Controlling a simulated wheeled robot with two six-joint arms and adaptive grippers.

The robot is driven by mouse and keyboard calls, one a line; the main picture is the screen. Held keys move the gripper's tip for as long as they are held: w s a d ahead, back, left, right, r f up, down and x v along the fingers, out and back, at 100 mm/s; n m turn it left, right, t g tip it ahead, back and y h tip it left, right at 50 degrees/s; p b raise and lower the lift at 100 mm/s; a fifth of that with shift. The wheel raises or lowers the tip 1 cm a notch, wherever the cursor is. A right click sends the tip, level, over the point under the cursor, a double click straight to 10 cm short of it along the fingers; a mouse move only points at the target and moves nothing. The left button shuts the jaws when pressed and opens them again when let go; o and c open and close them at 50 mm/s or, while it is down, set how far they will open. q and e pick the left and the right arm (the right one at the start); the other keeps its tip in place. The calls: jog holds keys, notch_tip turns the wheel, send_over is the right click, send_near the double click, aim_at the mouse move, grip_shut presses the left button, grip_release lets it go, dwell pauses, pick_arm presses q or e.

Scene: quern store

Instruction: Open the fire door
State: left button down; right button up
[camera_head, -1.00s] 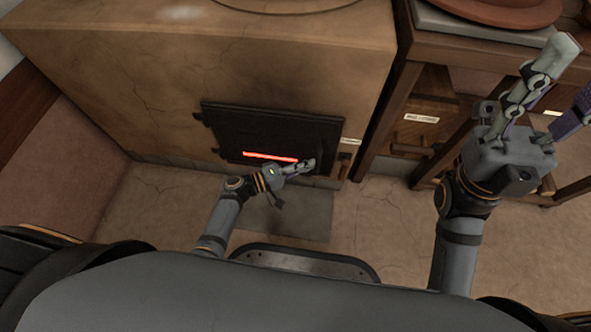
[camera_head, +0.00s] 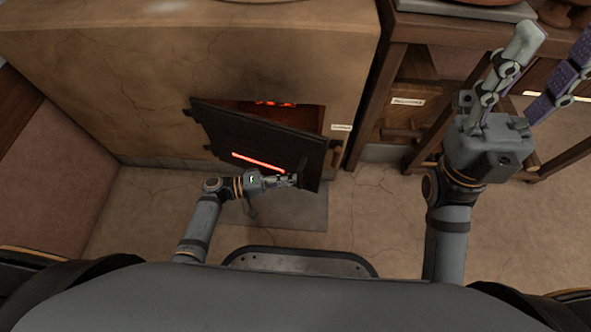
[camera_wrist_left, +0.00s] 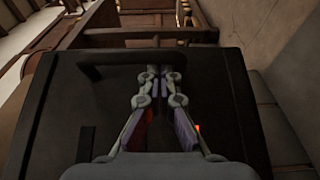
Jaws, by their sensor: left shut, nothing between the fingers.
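The fire door (camera_head: 262,140) is a dark metal panel with a glowing red slot, set in the front of the tan stove. It stands partly open, its right edge swung out towards me, with red embers showing above it. In the left wrist view the door (camera_wrist_left: 90,110) fills the middle, with a dark handle bar (camera_wrist_left: 110,62) across it. My left gripper (camera_head: 292,180) is shut and empty at the door's lower right, its fingertips close to the handle; contact is unclear. My right gripper (camera_head: 556,50) is open and empty, raised at the right.
The stove (camera_head: 130,75) fills the back left. A wooden table (camera_head: 440,28) with labelled drawers stands to its right, behind my right arm. A grey floor plate (camera_head: 300,212) lies below the door. The floor around it is clear.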

pick_arm(q)
jog(key=s+a+m+g, duration=0.3)
jog(key=s+a+g, duration=0.2)
jog(key=s, duration=0.3)
jog(key=shift+g+h, duration=0.3)
jog(key=shift+w+a, duration=0.1)
jog(key=a, duration=1.1)
jog(key=shift+w+a, duration=0.4)
